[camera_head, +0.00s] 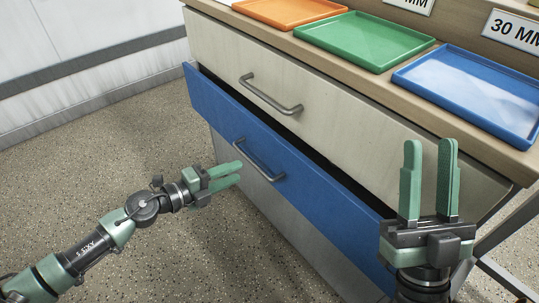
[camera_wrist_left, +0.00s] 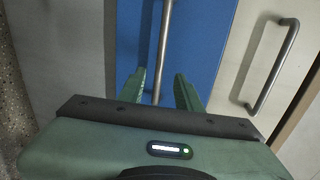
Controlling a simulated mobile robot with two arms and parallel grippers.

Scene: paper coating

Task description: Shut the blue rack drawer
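The blue rack drawer (camera_head: 312,192) is the lower drawer of the rack. It stands partly out, with a dark gap above its front. Its grey bar handle (camera_head: 258,162) is on the front face. My left gripper (camera_head: 241,172) is open and points at the handle from the left, just short of it in the head view. In the left wrist view the blue front (camera_wrist_left: 204,45) lies ahead, and the handle (camera_wrist_left: 162,50) runs between the two fingers as seen there. I cannot tell whether they touch. My right gripper (camera_head: 430,143) is open and empty, in front of the rack's right end.
The cream upper drawer (camera_head: 330,118) looks shut, with its own handle (camera_head: 270,97). Orange (camera_head: 289,8), green (camera_head: 365,40) and blue (camera_head: 470,90) trays sit on the rack top. The speckled floor (camera_head: 110,165) to the left is clear.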

